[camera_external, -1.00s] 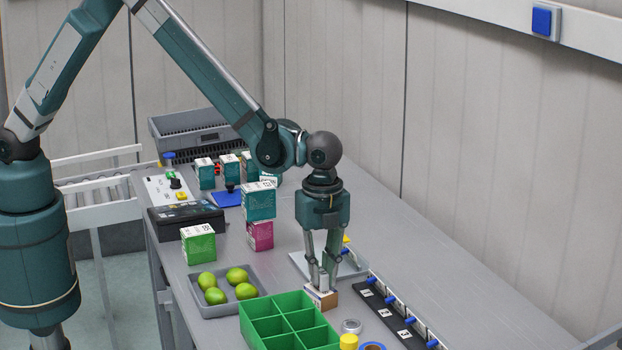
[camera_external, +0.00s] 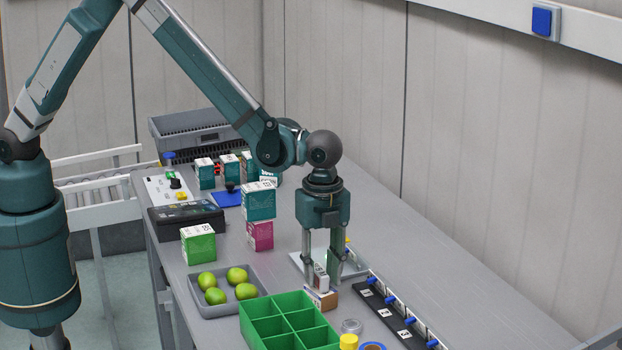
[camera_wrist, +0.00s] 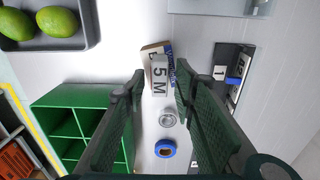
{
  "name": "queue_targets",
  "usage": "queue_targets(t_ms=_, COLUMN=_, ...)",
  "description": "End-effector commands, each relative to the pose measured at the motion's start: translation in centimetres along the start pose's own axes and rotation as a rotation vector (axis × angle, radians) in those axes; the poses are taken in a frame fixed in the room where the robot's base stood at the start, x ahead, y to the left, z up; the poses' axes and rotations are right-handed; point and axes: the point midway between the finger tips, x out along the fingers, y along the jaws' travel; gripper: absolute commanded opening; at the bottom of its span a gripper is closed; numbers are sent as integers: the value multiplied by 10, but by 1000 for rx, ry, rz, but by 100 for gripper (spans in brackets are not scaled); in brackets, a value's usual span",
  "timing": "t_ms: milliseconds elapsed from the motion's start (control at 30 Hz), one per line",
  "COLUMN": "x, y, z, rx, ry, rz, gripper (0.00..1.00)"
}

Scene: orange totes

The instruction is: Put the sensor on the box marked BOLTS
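A small pale upright block, which I take for the sensor (camera_external: 321,276), stands on a small brown-and-white box (camera_external: 322,299) on the bench. In the wrist view, the block (camera_wrist: 159,76) shows a white face with "5" and "M". The box (camera_wrist: 151,48) behind it shows brown edges, part of a "B" and blue print; the rest of its marking is hidden. My gripper (camera_external: 320,283) points down around the block, one finger on each side. In the wrist view, gaps show between the block and both fingertips (camera_wrist: 159,83), so it is open.
A green divided bin (camera_external: 286,322) and a grey tray (camera_external: 203,308) of green fruit lie left of the box. A black switch strip (camera_external: 385,306) is on the right. A clear ring (camera_external: 351,326), a yellow cap (camera_external: 348,341) and a blue roll (camera_external: 372,346) are in front.

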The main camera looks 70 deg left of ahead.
Motion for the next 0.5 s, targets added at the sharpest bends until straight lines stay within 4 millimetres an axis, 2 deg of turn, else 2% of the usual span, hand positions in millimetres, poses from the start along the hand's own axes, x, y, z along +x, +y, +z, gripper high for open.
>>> queue_targets(t_ms=267, x=-31, y=0, z=0, rx=0, ry=0, rz=0, gripper=28)
queue_targets(t_ms=500, x=-69, y=0, z=0, rx=0, ry=0, rz=0, gripper=28)
